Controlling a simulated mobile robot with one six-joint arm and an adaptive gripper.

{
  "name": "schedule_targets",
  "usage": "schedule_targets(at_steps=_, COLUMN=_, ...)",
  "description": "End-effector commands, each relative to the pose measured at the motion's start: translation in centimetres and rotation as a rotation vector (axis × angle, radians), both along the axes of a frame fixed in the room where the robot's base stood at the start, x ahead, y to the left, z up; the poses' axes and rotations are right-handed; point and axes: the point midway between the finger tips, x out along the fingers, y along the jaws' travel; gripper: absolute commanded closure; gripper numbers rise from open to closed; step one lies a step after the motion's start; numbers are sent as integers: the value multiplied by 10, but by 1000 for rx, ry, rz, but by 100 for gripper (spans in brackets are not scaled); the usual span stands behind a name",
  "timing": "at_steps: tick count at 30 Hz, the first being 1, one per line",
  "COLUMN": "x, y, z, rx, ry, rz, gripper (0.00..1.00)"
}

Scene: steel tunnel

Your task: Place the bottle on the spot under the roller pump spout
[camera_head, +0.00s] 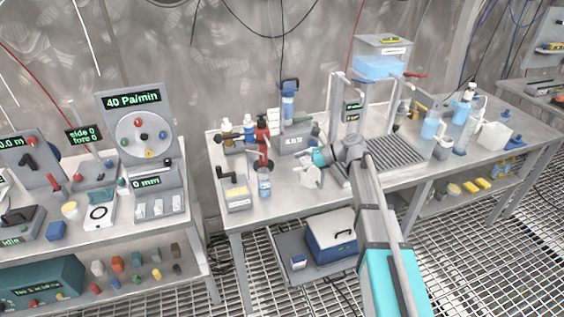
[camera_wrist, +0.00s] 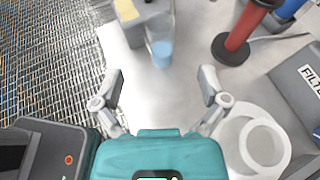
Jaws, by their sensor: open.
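A clear bottle with blue liquid (camera_head: 264,184) stands upright near the front edge of the middle bench. In the wrist view the bottle (camera_wrist: 161,50) is straight ahead, beyond my fingertips and apart from them. My gripper (camera_wrist: 161,88) is open and empty, its two grey fingers spread wide. In the head view my gripper (camera_head: 308,159) is to the right of the bottle, low over the bench. A grey box with a black handle and a yellow patch (camera_head: 235,194) stands left of the bottle. I cannot tell which device is the roller pump; its spout and spot are not clear.
A red cylinder on a black base (camera_wrist: 238,42) and a grey FILTER box (camera_wrist: 304,78) stand to the right in the wrist view. A pale round ring-shaped vessel (camera_wrist: 262,142) lies close to the right finger. Bare bench surrounds the bottle's near side.

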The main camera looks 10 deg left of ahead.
Motion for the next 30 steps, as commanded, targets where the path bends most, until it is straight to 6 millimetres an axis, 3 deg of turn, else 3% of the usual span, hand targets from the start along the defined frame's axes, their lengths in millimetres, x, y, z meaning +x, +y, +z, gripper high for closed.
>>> schedule_targets(at_steps=30, x=-6, y=-8, z=-5, rx=-25, ry=-42, rz=11, gripper=7)
